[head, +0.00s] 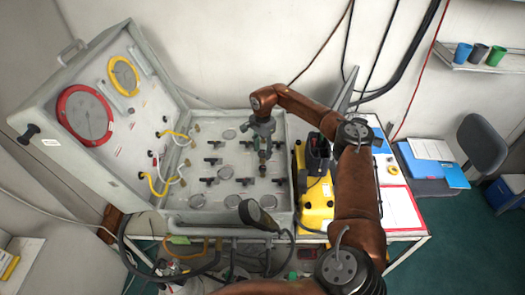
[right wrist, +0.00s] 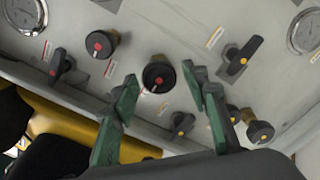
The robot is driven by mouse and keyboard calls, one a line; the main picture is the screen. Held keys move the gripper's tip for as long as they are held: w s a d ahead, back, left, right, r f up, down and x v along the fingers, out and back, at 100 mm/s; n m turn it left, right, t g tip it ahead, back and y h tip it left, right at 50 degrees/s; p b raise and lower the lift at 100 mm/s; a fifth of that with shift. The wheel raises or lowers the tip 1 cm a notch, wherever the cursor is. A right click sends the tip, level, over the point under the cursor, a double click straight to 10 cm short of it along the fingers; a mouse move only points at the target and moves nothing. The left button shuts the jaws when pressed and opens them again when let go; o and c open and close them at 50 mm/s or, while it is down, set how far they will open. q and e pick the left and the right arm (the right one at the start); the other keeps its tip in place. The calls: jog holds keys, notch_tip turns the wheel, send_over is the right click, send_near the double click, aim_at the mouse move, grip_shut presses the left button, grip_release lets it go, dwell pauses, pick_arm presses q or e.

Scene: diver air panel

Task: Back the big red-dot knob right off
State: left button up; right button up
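The big black knob with a red dot (right wrist: 159,76) is on the grey panel, in the middle of the right wrist view. A smaller-looking red-dot knob (right wrist: 101,44) with a brassy collar is up and left of it. My right gripper (right wrist: 159,88) is open, its green fingers on either side of the big knob. I see gaps between fingers and knob, and cannot tell how far the tips are above the panel. In the head view my right gripper (head: 263,148) points down over the panel, hiding part of it. My left gripper is not in view.
Dark lever handles with orange dots (right wrist: 237,60) and other knobs (right wrist: 259,132) stand close around. Gauges (right wrist: 302,32) sit at the panel's far side. The open case lid (head: 95,120) rises at left. A yellow unit (head: 316,205) stands right of the panel (head: 205,205).

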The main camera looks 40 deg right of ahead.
aim_at(262, 152)
jog(key=shift+o, duration=0.4)
notch_tip(262, 152, up, 12)
dwell(0.4)
jog(key=shift+f, duration=0.1)
dwell(0.3)
